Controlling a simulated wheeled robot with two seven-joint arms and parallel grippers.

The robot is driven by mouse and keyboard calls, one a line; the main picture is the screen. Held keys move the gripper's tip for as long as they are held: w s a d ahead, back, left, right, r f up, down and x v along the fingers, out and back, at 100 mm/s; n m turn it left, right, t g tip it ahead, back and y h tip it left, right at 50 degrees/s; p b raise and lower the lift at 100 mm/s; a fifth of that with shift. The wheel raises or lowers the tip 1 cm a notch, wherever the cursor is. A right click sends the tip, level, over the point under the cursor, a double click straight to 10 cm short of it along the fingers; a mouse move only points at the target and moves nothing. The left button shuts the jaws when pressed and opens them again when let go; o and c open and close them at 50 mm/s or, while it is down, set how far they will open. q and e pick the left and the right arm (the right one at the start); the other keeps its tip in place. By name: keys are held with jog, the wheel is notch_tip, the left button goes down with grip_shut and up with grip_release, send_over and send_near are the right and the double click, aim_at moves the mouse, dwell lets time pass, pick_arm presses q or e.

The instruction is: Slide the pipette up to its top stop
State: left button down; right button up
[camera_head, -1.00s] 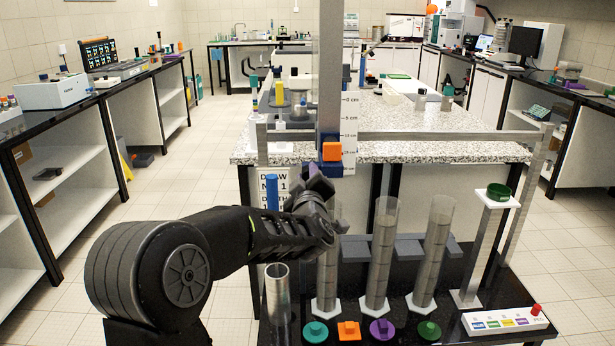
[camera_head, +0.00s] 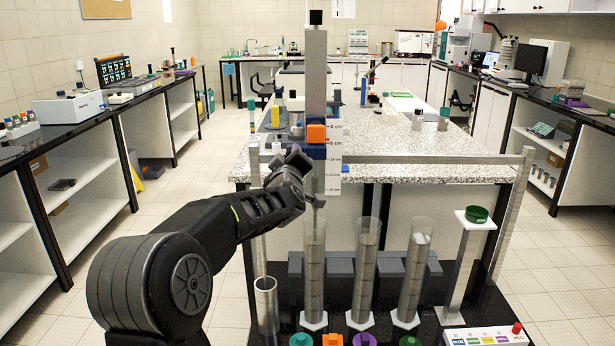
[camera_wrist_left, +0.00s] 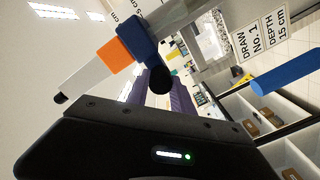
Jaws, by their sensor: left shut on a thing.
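The pipette's carriage, a blue block with an orange block (camera_head: 316,133) on it, sits on a tall grey vertical column (camera_head: 316,75). The orange block is beside the upper marks of the white scale (camera_head: 335,160), between about 0 and 5 cm. A thin tube (camera_head: 316,187) shows below the carriage. My left gripper (camera_head: 303,162) is at the carriage's lower front, shut on the pipette; the exact contact is hard to see. In the left wrist view the orange block (camera_wrist_left: 116,55) and a dark round knob (camera_wrist_left: 160,79) show near the fingers. My right gripper is out of view.
Clear cylinders (camera_head: 314,265) stand below, right of the gripper, with an open metal tube (camera_head: 266,300) to the left. A horizontal rail (camera_head: 430,159) crosses behind. A green cup (camera_head: 476,214) stands on a post at right. The column continues upward above the carriage.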

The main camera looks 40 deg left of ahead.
pick_arm(q)
notch_tip(320, 180, up, 18)
jog(key=p, duration=1.3)
jog(key=shift+r, duration=0.15)
jog(key=shift+a, duration=0.1)
jog(key=c, duration=1.5)
grip_release()
jog(key=o, duration=0.4)
jog(key=shift+f, duration=0.2)
jog(key=b+v, duration=0.1)
jog(key=v, duration=0.6)
jog(key=shift+s+d, duration=0.3)
